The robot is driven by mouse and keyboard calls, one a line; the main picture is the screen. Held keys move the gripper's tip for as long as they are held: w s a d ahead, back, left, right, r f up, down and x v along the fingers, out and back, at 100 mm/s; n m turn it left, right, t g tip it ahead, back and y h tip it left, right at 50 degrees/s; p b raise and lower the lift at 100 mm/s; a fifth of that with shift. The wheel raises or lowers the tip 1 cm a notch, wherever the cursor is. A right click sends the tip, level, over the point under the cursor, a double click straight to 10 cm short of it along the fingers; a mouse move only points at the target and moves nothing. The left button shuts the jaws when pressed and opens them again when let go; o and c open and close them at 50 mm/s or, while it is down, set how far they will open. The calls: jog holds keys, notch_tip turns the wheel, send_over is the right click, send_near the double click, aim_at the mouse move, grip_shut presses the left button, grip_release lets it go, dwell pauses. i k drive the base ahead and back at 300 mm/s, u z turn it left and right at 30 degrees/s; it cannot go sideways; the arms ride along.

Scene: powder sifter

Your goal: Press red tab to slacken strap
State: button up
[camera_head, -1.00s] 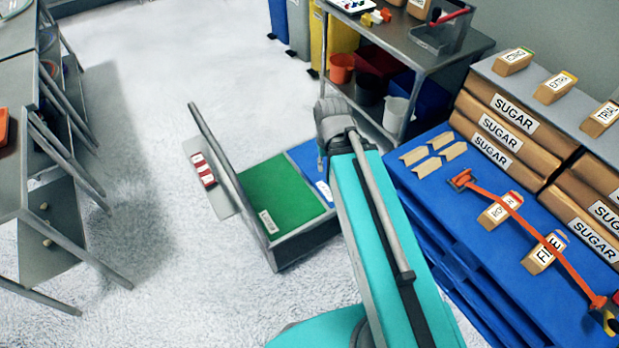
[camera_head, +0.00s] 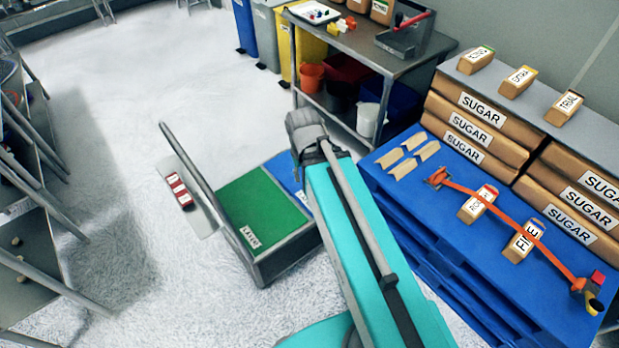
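An orange strap (camera_head: 508,224) runs diagonally across a blue platform (camera_head: 398,193), over two small tan packs. The left pack (camera_head: 476,207) and the right pack, labelled "FINE" (camera_head: 522,243), lie under it. The strap's far left end meets an orange-red fitting (camera_head: 438,177). At its lower right end is an orange, black and yellow buckle (camera_head: 585,290). A small red tab (camera_head: 598,277) stands up beside this buckle, near the picture's right edge. My teal and grey arm reaches up the middle, left of the platform and apart from the strap. My gripper cannot be made out.
Stacked SUGAR sacks (camera_head: 470,124) line the platform's back. A metal table (camera_head: 375,50) stands behind. Open pale floor (camera_head: 130,95) lies at left.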

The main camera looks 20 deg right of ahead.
aim_at(597, 277)
jog(key=z, duration=3.05)
